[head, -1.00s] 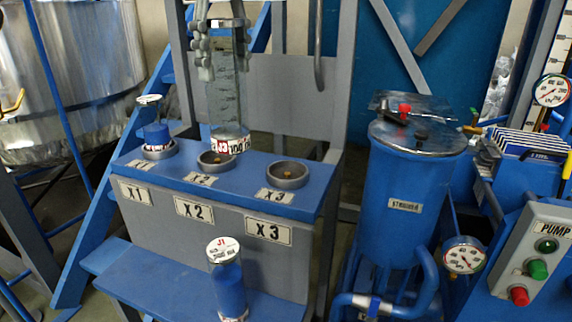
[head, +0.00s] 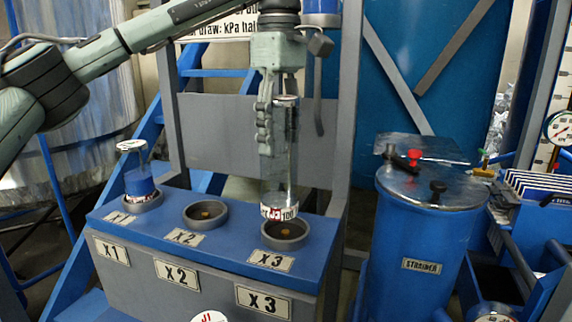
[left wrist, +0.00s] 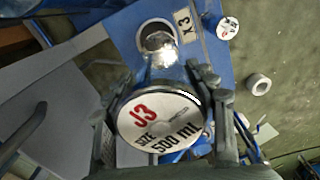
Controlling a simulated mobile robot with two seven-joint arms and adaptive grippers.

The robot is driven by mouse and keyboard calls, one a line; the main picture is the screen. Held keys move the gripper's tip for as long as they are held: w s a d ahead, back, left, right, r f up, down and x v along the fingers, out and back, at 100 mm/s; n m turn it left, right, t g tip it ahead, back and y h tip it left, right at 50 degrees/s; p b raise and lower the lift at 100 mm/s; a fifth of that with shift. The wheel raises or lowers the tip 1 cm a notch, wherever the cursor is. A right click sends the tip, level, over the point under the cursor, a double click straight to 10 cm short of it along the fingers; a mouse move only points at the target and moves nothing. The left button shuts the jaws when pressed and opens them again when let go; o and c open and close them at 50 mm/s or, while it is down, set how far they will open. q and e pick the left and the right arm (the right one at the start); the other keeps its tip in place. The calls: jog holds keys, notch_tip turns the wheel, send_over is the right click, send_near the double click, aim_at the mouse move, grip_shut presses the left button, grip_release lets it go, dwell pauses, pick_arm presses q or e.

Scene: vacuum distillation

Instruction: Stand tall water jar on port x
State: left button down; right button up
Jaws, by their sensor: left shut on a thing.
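My left gripper (head: 277,115) is shut on a tall clear jar (head: 280,180) and holds it upright. The jar's white lid in the left wrist view (left wrist: 160,120) reads J3, size 500 ml. The jar's base is over the back part of the X3 port ring (head: 286,234), which also shows in the left wrist view (left wrist: 155,36). The gap between base and ring is hard to judge. The X2 port ring (head: 206,215) is empty. A jar with blue contents (head: 139,180) stands in the X1 port. My right gripper is not in view.
The J1 jar lid (head: 209,317) shows at the bottom edge, in front of the blue port bench (head: 225,250). A blue strainer tank (head: 420,235) stands to the right. A grey frame post (head: 340,150) rises behind X3.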

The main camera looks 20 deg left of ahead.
aim_at(286, 158)
pick_arm(q)
jog(key=shift+w+d+f, duration=0.15)
jog(key=shift+d+f, duration=0.15)
jog(key=shift+d, duration=0.15)
notch_tip(286, 158, down, 3)
jog(key=shift+f, duration=0.45)
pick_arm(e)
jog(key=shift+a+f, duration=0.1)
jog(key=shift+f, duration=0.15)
pick_arm(q)
jog(key=shift+f, duration=0.15)
jog(key=c, duration=0.5)
grip_release()
jog(key=shift+c, duration=0.2)
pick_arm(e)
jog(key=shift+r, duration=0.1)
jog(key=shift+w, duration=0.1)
